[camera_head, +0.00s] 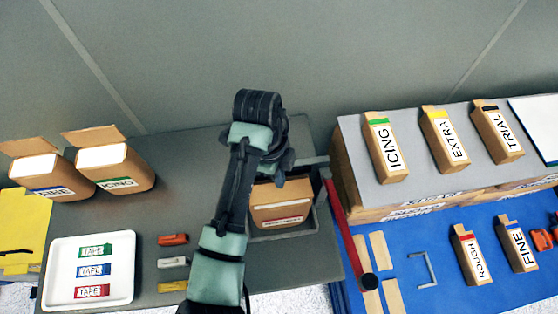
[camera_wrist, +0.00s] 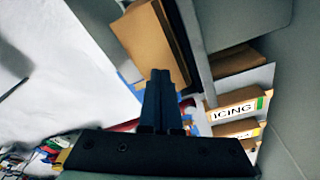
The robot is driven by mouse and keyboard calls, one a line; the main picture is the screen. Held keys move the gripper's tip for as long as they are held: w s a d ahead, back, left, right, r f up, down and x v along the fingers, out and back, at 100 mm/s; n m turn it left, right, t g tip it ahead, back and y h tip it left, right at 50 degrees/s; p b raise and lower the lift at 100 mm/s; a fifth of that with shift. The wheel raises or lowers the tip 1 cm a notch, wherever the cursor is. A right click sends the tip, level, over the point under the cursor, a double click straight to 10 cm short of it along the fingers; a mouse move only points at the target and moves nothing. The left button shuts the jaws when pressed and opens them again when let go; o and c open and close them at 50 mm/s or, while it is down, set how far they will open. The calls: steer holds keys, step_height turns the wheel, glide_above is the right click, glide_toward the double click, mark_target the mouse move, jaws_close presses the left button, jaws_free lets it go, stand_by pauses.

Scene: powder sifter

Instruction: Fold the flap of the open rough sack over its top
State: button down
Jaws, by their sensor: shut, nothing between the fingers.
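A brown sack (camera_head: 282,208) with a red-edged label stands in a grey bay right of my forearm in the head view. Its label is too small to read; red matches the packet marked ROUGH. My arm covers its left and upper parts, so I cannot tell how its flap lies. My gripper (camera_wrist: 161,98) is shut and empty in the wrist view. A brown panel (camera_wrist: 145,42) shows just beyond the fingertips there; I cannot tell whether it is the sack or its flap, or whether they touch. In the head view the fingertips are hidden behind my wrist.
Open FINE (camera_head: 40,176) and ICING (camera_head: 122,170) sacks, flaps raised, stand at the left. A white tray (camera_head: 62,290) holds tape pieces. Right of the bay are a red bar (camera_head: 345,230), a grey shelf (camera_head: 345,135) with several packets and a blue mat (camera_head: 440,285).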

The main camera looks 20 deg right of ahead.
steer(key=shift+w+r, duration=0.2)
steer(key=shift+r, duration=0.15)
steer(key=shift+d, duration=0.1)
steer(key=shift+f, duration=0.2)
steer(key=shift+f+b, duration=1.75)
steer(key=shift+f, duration=0.5)
step_height(320, 180, up, 9)
steer(key=p, duration=0.8)
steer(key=shift+r, duration=0.1)
